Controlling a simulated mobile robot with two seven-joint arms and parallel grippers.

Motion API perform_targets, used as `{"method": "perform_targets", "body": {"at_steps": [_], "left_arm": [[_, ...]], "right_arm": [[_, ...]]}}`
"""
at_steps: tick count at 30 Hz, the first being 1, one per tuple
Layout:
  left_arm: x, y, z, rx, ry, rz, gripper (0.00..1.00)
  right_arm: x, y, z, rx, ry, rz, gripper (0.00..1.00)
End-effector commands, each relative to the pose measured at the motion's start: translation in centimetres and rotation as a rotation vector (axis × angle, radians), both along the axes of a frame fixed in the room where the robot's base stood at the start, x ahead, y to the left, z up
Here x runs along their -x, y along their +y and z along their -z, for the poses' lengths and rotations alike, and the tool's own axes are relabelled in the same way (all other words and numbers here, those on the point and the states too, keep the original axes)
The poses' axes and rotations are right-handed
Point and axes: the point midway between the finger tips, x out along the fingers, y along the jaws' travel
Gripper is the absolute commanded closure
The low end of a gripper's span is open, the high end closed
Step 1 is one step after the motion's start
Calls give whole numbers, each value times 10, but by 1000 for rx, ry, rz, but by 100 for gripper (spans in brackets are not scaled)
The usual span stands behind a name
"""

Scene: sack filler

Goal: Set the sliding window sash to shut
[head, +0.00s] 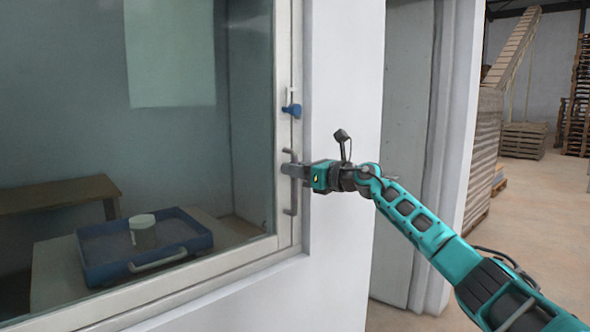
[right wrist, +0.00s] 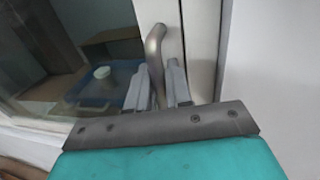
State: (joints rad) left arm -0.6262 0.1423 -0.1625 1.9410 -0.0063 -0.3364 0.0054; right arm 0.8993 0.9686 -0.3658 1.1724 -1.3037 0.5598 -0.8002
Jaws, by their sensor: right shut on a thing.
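The window sash (head: 284,60) is a pale frame around a large glass pane, and its right stile lies along the window's right jamb. A grey vertical bar handle (head: 291,207) is on that stile, with a blue latch (head: 291,109) above it. My right gripper (head: 290,170) is shut on the handle at its upper middle. In the right wrist view the fingers (right wrist: 162,85) are on either side of the handle (right wrist: 155,45), whose curved end rises above them. Any small gap between sash and jamb is hard to tell. My left gripper is not in view.
Behind the glass, a blue tray (head: 190,247) with a pale-lidded jar (head: 142,231) stands on a light table, beside a brown bench (head: 60,195). A white wall (head: 345,70) is right of the window. Open warehouse floor (head: 535,215) and stacked pallets (head: 524,140) lie farther right.

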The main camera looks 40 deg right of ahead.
Motion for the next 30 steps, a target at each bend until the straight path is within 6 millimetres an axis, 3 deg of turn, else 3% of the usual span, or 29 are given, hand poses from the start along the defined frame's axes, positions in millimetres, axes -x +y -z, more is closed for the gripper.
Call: {"method": "perform_targets", "body": {"at_steps": [1,2,7,20,30], "left_arm": [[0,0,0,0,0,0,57],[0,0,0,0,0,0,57],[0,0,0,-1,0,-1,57],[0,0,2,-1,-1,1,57],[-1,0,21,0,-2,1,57]], "right_arm": [[1,-6,-3,2,-6,14,100],[1,-6,-3,2,-6,15,80],[1,-6,-3,2,-6,13,65],[6,-5,-1,2,-3,7,65],[57,-20,4,7,2,9,65]]}}
